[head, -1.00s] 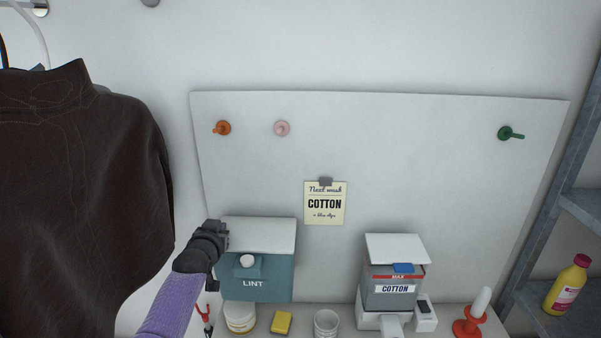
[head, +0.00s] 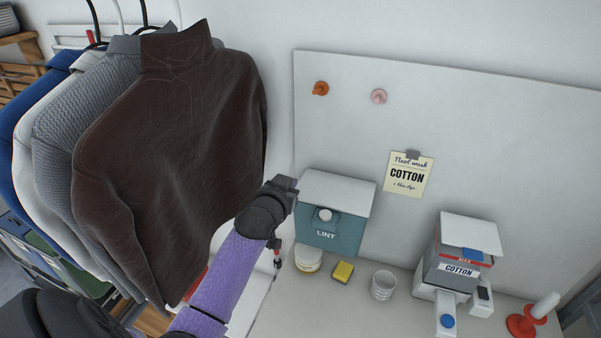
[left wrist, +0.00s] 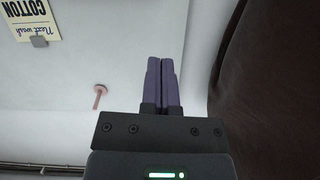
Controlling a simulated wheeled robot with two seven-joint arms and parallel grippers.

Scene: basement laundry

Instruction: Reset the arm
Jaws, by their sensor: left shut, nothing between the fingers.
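My left arm with its purple sleeve comes in from the lower left in the head view. Its gripper (head: 285,184) is in front of the wall between the brown sweater (head: 180,130) and the teal LINT box (head: 331,228). In the left wrist view the two dark fingers of my left gripper (left wrist: 162,60) lie side by side, shut and empty. The brown sweater also shows at the right of the left wrist view (left wrist: 275,90). My right gripper is not in view.
Several garments hang left of the arm. A pink peg (left wrist: 99,96) and the COTTON note (left wrist: 32,18) show in the left wrist view.

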